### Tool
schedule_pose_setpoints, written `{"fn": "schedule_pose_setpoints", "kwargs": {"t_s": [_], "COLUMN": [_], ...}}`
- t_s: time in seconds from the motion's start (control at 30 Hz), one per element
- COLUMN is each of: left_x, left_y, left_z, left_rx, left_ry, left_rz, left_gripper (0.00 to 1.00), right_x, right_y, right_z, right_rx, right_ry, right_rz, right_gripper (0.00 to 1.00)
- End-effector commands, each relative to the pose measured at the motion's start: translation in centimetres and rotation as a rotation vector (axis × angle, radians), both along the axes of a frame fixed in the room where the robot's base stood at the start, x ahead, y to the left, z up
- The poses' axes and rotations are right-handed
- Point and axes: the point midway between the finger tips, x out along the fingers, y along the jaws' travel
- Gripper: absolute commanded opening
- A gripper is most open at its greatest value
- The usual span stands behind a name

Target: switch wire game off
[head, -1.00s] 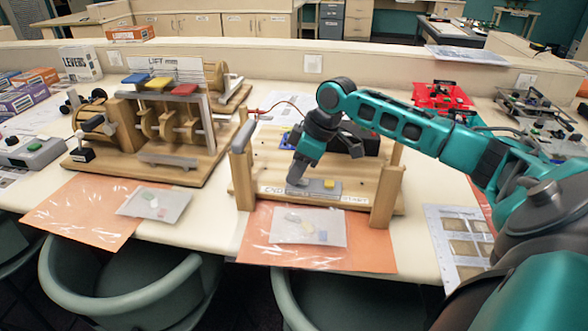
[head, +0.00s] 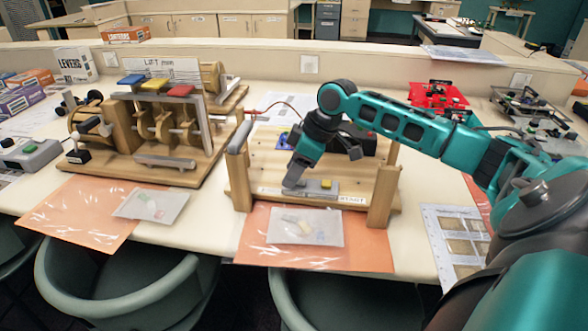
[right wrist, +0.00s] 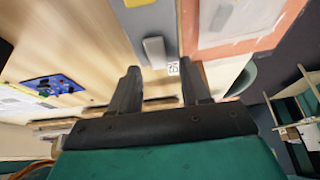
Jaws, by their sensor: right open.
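The wire game (head: 258,167) is a wooden board with upright wooden posts, standing on the table in the middle of the head view. On its front edge lies a grey switch box (head: 315,191) with a yellow button (head: 326,184). A white strip below it reads START at the right. My right gripper (head: 293,182) points down at the left end of the grey box. In the right wrist view its two fingers (right wrist: 160,78) are apart and empty, with a grey bar (right wrist: 153,52) just beyond them. Whether the fingers touch anything is unclear. My left gripper is out of view.
A wooden lift machine (head: 150,150) with blue, yellow and red blocks stands to the left. An orange sheet with a plastic bag (head: 305,227) lies in front of the game. A dark box (head: 355,140) sits behind my gripper. Green chairs (head: 130,275) line the table's front.

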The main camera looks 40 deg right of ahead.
Motion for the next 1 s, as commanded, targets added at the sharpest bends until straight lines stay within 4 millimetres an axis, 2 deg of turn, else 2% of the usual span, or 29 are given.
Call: {"fn": "schedule_pose_setpoints", "kwargs": {"t_s": [0.17, 0.4, 0.6, 0.8, 1.0], "left_x": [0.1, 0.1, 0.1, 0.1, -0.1], "left_y": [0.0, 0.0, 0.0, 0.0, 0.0], "left_z": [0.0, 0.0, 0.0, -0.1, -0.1], "left_rx": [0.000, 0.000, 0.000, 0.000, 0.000], "left_ry": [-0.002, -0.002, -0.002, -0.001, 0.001], "left_rz": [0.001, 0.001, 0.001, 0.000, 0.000], "left_gripper": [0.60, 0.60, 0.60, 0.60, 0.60], "right_x": [-0.6, -2.4, -3.6, -4.2, -4.2], "right_y": [-0.7, -2.1, -2.9, -3.3, -3.4], "right_z": [1.8, 6.7, 10.0, 11.5, 11.7], "right_rx": [-0.003, -0.005, -0.002, -0.001, -0.001], "right_ry": [-0.002, -0.003, -0.002, 0.000, -0.001], "right_rz": [-0.002, -0.002, 0.000, 0.000, 0.000], "right_gripper": [0.47, 0.47, 0.47, 0.47, 0.47]}}
